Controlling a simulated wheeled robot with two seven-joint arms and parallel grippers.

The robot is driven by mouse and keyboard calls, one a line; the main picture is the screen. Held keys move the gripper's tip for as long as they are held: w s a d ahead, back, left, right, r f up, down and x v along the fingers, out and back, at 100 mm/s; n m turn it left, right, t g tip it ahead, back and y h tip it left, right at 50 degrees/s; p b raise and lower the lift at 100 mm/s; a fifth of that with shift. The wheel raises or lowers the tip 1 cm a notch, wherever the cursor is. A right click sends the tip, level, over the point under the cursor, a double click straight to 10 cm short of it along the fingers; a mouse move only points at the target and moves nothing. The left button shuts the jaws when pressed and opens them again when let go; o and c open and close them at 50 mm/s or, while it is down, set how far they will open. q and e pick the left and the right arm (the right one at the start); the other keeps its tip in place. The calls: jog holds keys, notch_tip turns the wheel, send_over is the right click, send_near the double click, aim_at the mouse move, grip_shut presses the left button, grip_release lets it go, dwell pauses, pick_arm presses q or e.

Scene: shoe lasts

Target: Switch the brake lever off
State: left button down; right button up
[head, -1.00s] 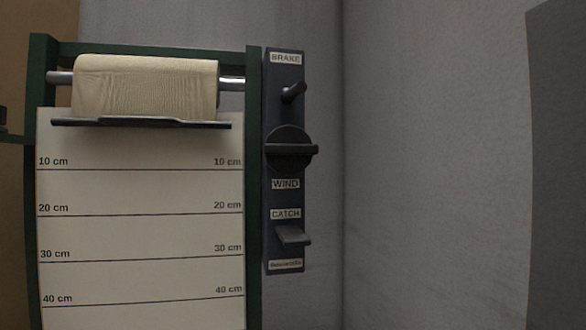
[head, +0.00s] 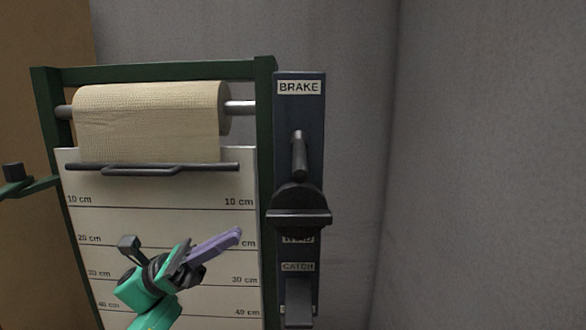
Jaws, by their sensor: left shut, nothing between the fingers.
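The brake lever (head: 299,155) is a small dark grey handle on the dark blue panel (head: 314,115), under the label BRAKE (head: 299,87). It looks roughly upright from this viewpoint. My left gripper (head: 238,235), with purple fingers on a green and black wrist, is shut and empty. It is in front of the measuring board, below and to the left of the brake lever, and apart from it. My right gripper is not in view.
Below the brake lever are a round dark knob with a crossbar (head: 299,217) and a catch lever (head: 298,294). A roll of tan paper (head: 150,120) hangs in the green frame (head: 265,150), above a dark bar (head: 200,168). Space right of the panel is clear before the grey wall.

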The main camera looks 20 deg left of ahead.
pick_arm(q)
jog(key=p, duration=0.7)
send_near(300, 156)
jog(key=d+f, duration=0.2)
jog(key=d, duration=0.3)
jog(key=r+p, duration=0.1)
jog(key=r, duration=0.2)
jog(key=shift+w+d+p, duration=0.15)
jog(key=shift+d+p, duration=0.2)
jog(key=shift+w+f, duration=0.1)
jog(key=shift+w, duration=0.1)
